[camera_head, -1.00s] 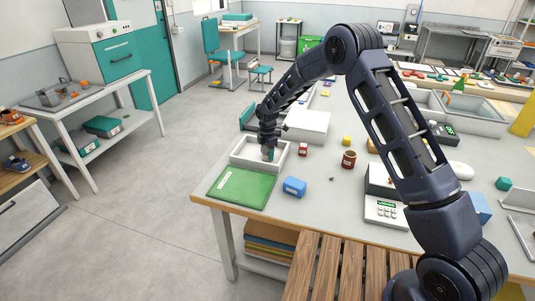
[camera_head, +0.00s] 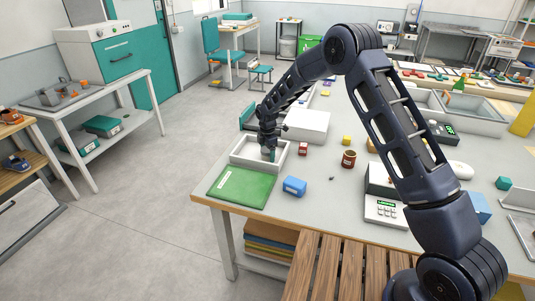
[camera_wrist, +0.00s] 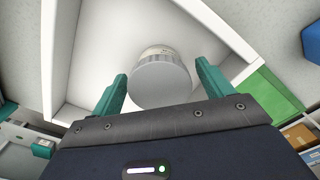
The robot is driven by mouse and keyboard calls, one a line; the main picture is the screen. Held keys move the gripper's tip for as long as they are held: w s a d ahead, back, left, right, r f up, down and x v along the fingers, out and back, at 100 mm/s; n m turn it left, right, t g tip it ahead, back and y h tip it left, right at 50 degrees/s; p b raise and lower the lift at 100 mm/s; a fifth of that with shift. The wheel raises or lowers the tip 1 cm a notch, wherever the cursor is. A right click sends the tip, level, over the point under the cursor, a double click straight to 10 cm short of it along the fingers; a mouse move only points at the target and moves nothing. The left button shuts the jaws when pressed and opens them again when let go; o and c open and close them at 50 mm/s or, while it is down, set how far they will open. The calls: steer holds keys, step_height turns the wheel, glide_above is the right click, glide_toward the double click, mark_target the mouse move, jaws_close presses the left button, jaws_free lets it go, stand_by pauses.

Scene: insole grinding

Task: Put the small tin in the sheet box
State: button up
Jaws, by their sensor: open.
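The small tin (camera_wrist: 158,78) is a round grey-white can with a pale label band. It is inside the white open sheet box (camera_head: 252,168), at the front left corner of the table; the box's wall (camera_wrist: 52,45) also shows in the wrist view. My gripper (camera_wrist: 161,72) is open, with one teal finger on each side of the tin and visible gaps between. In the head view my gripper (camera_head: 268,149) is low over the box, and the tin is mostly hidden there.
A green flat folder (camera_head: 242,187) lies in front of the box. A blue block (camera_head: 294,187), a small red box (camera_head: 303,149) and a brown jar (camera_head: 348,159) stand to the right. A white lidded box (camera_head: 307,126) is behind. Floor lies left of the table.

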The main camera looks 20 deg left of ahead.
step_height(320, 180, up, 12)
steer(key=shift+f, duration=0.2)
steer(key=w+d+r+m+t, duration=0.15)
steer(key=d+r+m, duration=0.35)
steer(key=d+r, duration=1)
steer(key=s+d+r+m, duration=0.2)
steer(key=d+r+m, duration=0.25)
steer(key=d, duration=0.55)
steer(key=s+d+r+m, duration=0.25)
steer(key=d+r, duration=0.25)
steer(key=d, duration=0.5)
steer(key=s+d+r+m+t, duration=0.1)
steer(key=s+d+r+m, duration=0.1)
steer(key=s+d+m, duration=0.35)
steer(key=s+d+r+m+t, duration=0.1)
steer(key=s+d+r+m, duration=0.15)
steer(key=s+d, duration=0.65)
steer(key=s+d+f+m+t, duration=0.1)
steer(key=s+d+f+m, duration=0.2)
steer(key=s+d+m, duration=0.4)
steer(key=s+d, duration=0.3)
steer(key=s, duration=0.1)
steer(key=shift+s+d, duration=0.25)
steer(key=shift+s, duration=0.05)
